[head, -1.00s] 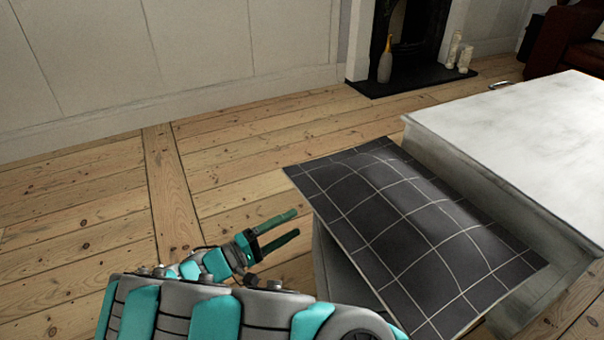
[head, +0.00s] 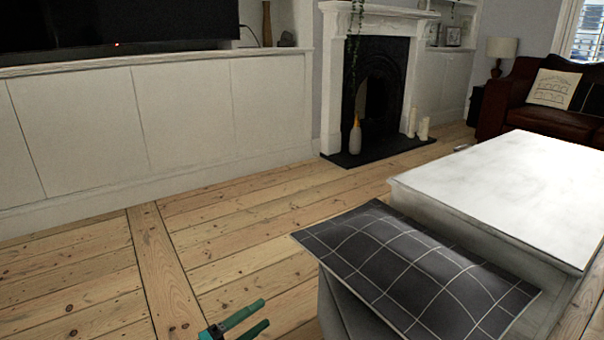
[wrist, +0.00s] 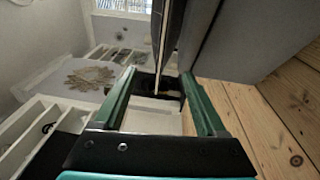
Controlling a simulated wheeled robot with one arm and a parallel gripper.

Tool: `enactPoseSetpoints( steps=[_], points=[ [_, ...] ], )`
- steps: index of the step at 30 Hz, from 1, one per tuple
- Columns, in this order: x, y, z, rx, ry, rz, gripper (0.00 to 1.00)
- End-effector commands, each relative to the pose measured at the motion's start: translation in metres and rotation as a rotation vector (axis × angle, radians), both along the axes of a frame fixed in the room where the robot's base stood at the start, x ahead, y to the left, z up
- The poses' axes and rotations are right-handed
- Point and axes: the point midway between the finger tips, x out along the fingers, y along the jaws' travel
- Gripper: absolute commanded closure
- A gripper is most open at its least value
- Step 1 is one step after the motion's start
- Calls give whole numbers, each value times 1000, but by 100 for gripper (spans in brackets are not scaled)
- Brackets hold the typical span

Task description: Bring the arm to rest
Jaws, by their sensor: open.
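My gripper (head: 243,319) shows at the bottom edge of the head view, its two green fingers spread apart over the bare floorboards. It is left of the black grid-patterned panel (head: 400,262) and apart from it in that view. In the wrist view my gripper (wrist: 158,95) is open, with nothing visible held between the fingers. The rest of my arm is below the head picture's edge.
The dark panel lies on a grey block beside a large white-topped block (head: 510,190) at right. White cabinets (head: 150,135) line the wall, with a fireplace (head: 378,95), a bottle (head: 355,135) and a brown sofa (head: 540,120) behind. Floorboards (head: 215,230) at left are clear.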

Motion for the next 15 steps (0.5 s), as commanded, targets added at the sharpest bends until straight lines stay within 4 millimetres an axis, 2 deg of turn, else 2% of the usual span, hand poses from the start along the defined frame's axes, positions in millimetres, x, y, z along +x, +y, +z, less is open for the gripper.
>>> enactPoseSetpoints(
  steps=[8,15],
  points=[
    [6,-31,22,23,18,-87,26],
    [8,-75,49,63,47,-207,26]
  ],
)
